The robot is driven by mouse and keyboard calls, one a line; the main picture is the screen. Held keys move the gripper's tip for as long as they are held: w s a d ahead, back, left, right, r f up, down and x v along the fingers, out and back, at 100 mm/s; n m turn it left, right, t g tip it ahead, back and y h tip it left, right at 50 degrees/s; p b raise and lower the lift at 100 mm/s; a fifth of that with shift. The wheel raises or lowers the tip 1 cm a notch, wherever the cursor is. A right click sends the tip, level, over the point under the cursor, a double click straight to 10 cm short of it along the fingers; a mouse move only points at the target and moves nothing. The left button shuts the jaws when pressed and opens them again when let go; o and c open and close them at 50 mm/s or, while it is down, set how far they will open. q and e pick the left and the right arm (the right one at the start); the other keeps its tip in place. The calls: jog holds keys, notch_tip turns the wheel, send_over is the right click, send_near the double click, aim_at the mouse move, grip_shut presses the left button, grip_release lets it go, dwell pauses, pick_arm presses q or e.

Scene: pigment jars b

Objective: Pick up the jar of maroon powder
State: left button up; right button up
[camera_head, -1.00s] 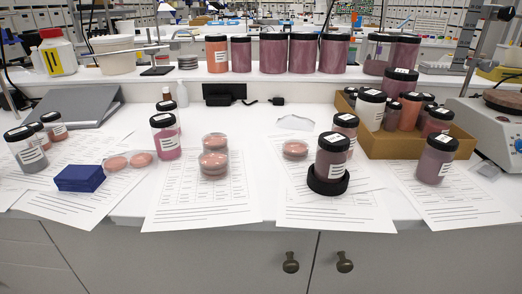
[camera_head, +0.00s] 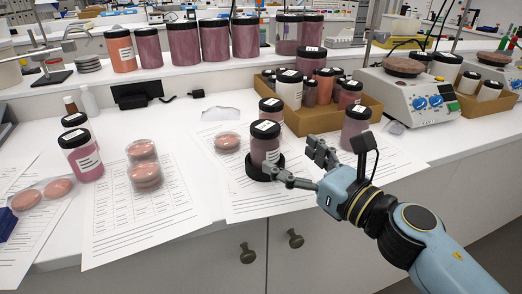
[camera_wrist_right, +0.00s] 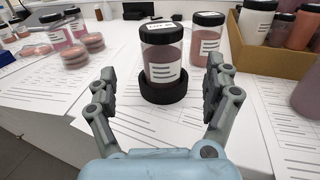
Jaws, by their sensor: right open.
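A clear jar of dull maroon powder (camera_head: 264,148) with a black lid and white label stands upright in a black ring stand (camera_head: 251,169) on a printed sheet. My right gripper (camera_head: 290,160) is open and empty just in front of it, fingers pointing toward it. In the right wrist view the same jar (camera_wrist_right: 162,58) stands straight ahead, between the lines of the two spread fingers (camera_wrist_right: 160,80), apart from both. Another jar of similar mauve powder (camera_head: 355,128) stands to the right, partly behind my gripper. My left gripper is not in view.
A jar (camera_head: 270,108) stands close behind the ringed jar. A cardboard box (camera_head: 310,124) of several jars is behind to the right. Stacked pink dishes (camera_head: 145,176) and a pink jar (camera_head: 82,155) stand left. The counter's front edge is close; sheets to the left are partly bare.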

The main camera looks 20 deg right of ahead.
aim_at(273, 146)
jog(key=x, duration=0.3)
jog(key=shift+d+r, duration=0.1)
jog(key=x, duration=0.4)
jog(key=f+x, duration=0.1)
jog(key=x, duration=0.1)
jog(key=shift+r, duration=0.1)
jog(key=c, duration=1.4)
